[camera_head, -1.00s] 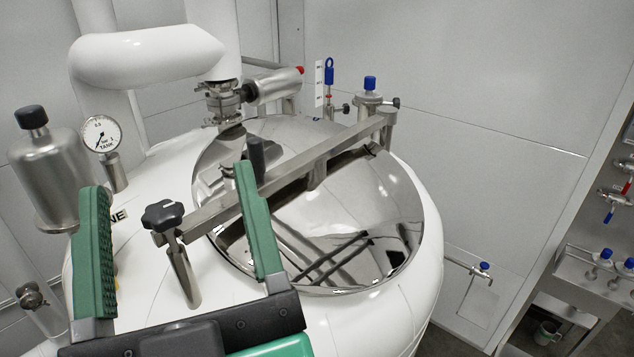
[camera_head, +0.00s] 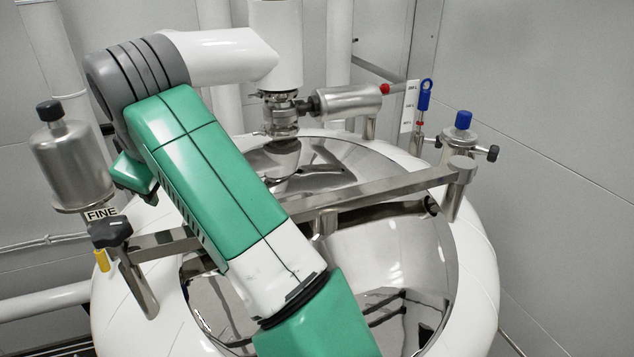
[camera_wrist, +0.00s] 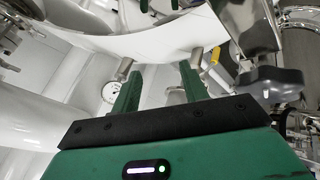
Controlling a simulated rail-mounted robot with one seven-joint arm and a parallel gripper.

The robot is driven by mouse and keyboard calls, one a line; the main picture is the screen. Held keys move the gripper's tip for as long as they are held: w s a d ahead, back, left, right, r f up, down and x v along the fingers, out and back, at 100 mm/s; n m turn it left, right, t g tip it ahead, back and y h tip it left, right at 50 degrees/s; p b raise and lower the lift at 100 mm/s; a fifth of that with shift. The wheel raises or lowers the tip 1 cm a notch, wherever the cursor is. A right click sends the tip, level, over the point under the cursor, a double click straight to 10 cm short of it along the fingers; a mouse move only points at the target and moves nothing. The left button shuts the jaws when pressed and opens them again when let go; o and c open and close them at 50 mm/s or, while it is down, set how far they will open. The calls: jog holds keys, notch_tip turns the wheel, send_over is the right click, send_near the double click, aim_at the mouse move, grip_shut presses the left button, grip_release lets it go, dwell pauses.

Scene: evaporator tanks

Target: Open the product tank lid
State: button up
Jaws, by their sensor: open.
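The product tank lid (camera_head: 390,245) is a round mirror-like steel cover on the white tank (camera_head: 475,270), and looks shut. A steel crossbar (camera_head: 390,187) spans it from a post (camera_head: 460,178) at the right to a clamp with a black star knob (camera_head: 112,231) at the left. My arm hides the bar's middle-left part and some of the lid. My gripper (camera_wrist: 158,82) shows in the wrist view with its two green fingers apart and nothing between them. The black knob (camera_wrist: 270,83) is right of the fingers there, apart from them. In the head view the fingers are hidden.
A steel valve cylinder (camera_head: 345,103) and white pipework stand behind the lid. A blue-capped fitting (camera_head: 460,135) is at the right rear. A steel canister (camera_head: 70,165) stands at the left. A pressure gauge (camera_wrist: 110,92) shows beyond the fingers. The space right of the tank is clear.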

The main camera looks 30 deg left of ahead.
jog(key=d+r+g+h, duration=0.1)
jog(key=d+r+h, duration=0.1)
jog(key=d, duration=0.2)
jog(key=w+d+r+g+h, duration=0.1)
jog(key=d+r+h, duration=0.1)
jog(key=d, duration=0.2)
jog(key=w+d+r+g+h, duration=0.1)
jog(key=d+r+h, duration=0.1)
jog(key=d+r, duration=0.1)
jog(key=shift+d+p, duration=0.4)
jog(key=shift+d, duration=0.1)
notch_tip(320, 180, down, 8)
jog(key=shift+r, duration=0.1)
grip_shut()
